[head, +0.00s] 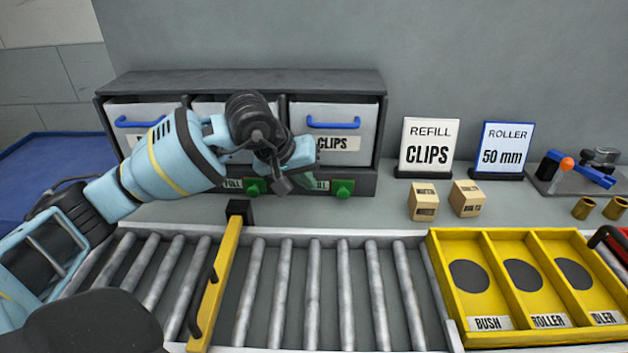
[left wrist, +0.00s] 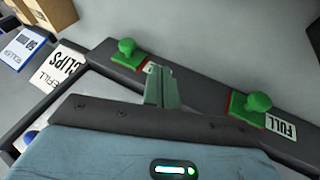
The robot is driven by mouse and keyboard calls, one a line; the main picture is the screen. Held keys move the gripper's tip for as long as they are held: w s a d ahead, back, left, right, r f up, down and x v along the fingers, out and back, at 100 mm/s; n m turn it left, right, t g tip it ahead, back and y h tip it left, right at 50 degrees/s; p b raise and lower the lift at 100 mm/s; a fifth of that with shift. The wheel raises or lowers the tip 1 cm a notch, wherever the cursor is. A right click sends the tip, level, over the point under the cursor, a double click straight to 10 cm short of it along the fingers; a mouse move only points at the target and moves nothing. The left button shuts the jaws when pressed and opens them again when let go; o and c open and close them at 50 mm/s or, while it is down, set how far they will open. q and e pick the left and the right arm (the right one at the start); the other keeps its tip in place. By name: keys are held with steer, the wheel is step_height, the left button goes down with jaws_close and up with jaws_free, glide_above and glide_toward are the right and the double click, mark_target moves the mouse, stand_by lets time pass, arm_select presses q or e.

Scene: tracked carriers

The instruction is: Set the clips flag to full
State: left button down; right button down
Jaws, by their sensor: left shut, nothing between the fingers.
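The clips drawer (head: 333,132) is the right one in the grey cabinet, with a CLIPS label and a blue handle. Its flag has a green knob (head: 343,188) on the ledge below, with red showing at its base. It also shows in the left wrist view (left wrist: 128,48). The flag's label (head: 321,185) is left of the knob and partly hidden by my gripper. My left gripper (head: 306,181) is shut and empty, just left of this knob and close to the label. Its fingers show in the left wrist view (left wrist: 160,76), apart from the knob. My right gripper is not in view.
A second green knob (head: 254,186) with a FULL label sits under the middle drawer, left of my gripper. A REFILL CLIPS sign (head: 428,147) and two small boxes stand to the right. A roller conveyor (head: 315,290) and a yellow tray (head: 441,270) lie in front.

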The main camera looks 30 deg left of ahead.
arm_select(q)
steer(key=v, duration=0.9)
steer(key=shift+d+r, duration=0.15)
steer(key=shift+r, duration=0.05)
steer(key=shift+f, duration=0.1)
